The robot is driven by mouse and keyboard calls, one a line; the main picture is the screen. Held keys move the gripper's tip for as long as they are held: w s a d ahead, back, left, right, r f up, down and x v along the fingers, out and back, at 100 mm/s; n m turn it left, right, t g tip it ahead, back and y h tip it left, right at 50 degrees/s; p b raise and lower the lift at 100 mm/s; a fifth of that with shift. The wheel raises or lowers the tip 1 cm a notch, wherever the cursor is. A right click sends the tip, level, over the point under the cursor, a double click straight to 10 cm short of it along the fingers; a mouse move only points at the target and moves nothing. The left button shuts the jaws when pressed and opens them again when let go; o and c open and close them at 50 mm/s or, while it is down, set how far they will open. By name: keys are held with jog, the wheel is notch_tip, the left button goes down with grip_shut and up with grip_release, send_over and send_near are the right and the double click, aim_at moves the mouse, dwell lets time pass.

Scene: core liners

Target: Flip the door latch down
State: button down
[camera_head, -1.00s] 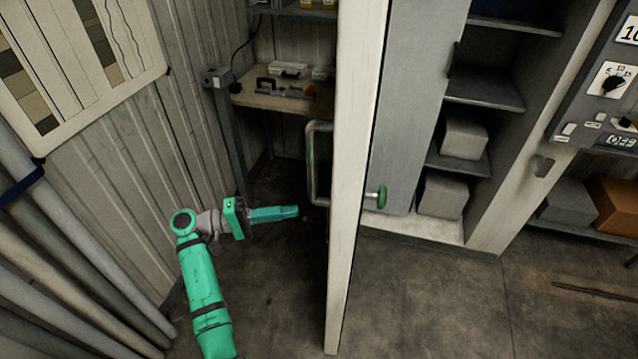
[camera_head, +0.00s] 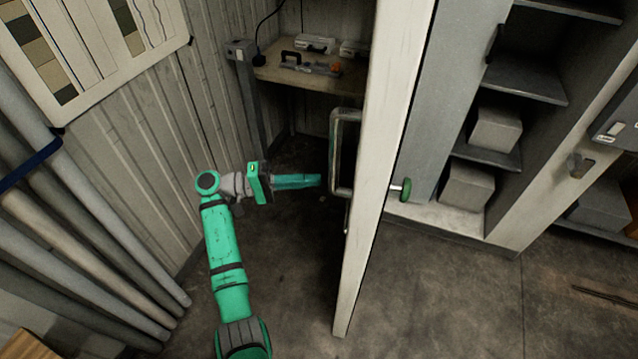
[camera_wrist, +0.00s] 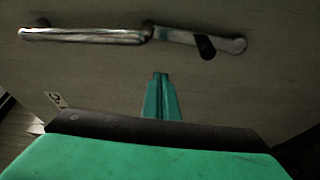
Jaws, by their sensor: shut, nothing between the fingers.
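The white door (camera_head: 385,150) stands open and shows nearly edge-on in the head view. A metal pull handle (camera_head: 336,150) is on its left face, and a green knob (camera_head: 405,190) on a short rod is on its right side. In the wrist view, the handle (camera_wrist: 85,36) lies across the top, with a flat metal latch lever (camera_wrist: 175,35) bearing a dark peg (camera_wrist: 206,47) to its right. My gripper (camera_head: 319,180) is shut and empty, just left of the handle. In the wrist view, its fingertips (camera_wrist: 160,77) point at the door face below the handle and lever, seemingly apart from them.
A workbench (camera_head: 290,78) with cases stands behind the door's left side. Pipes (camera_head: 80,245) and a corrugated wall (camera_head: 150,130) are on the left. Shelves with grey boxes (camera_head: 467,185) are right of the door. The floor (camera_head: 470,310) at front right is clear.

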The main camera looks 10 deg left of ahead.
send_over(338, 210)
jog(key=w, duration=0.5)
jog(key=shift+s, duration=1.15)
jog(key=shift+s+a, duration=0.15)
jog(key=shift+s, duration=0.5)
jog(key=shift+f, duration=0.1)
